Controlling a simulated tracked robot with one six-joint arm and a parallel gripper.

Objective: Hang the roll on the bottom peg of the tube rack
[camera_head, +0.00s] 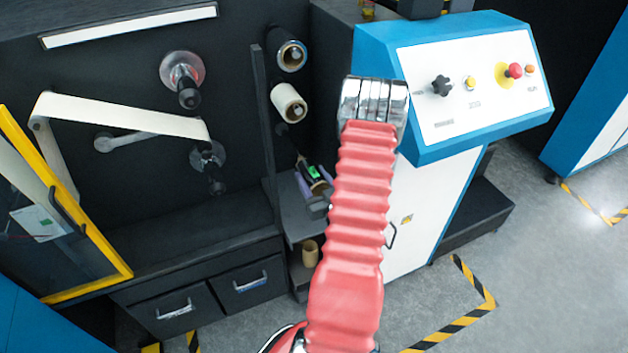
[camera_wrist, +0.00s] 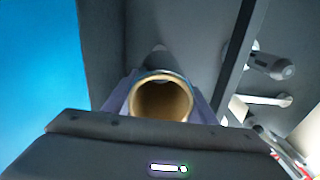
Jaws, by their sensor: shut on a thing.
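My gripper (camera_head: 312,180) is low in front of the tube rack (camera_head: 262,120), partly hidden by my red-sleeved arm. In the wrist view my gripper (camera_wrist: 159,86) has its purple fingers shut on both sides of the roll (camera_wrist: 162,98). The roll's open brown core faces the wrist camera and its rim looks dark. The rack's upper pegs carry a dark roll (camera_head: 291,55) and a cream roll (camera_head: 289,103). The bottom peg (camera_head: 282,129) seems to show as a small dark shape below them. A grey shape shows behind the roll in the wrist view; I cannot tell whether they touch.
A small tan roll (camera_head: 310,252) stands on the lower shelf below my gripper. The blue and white control cabinet (camera_head: 470,85) is close on the right. The laminating machine's shafts (camera_head: 183,78) and white web (camera_head: 125,115) are on the left.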

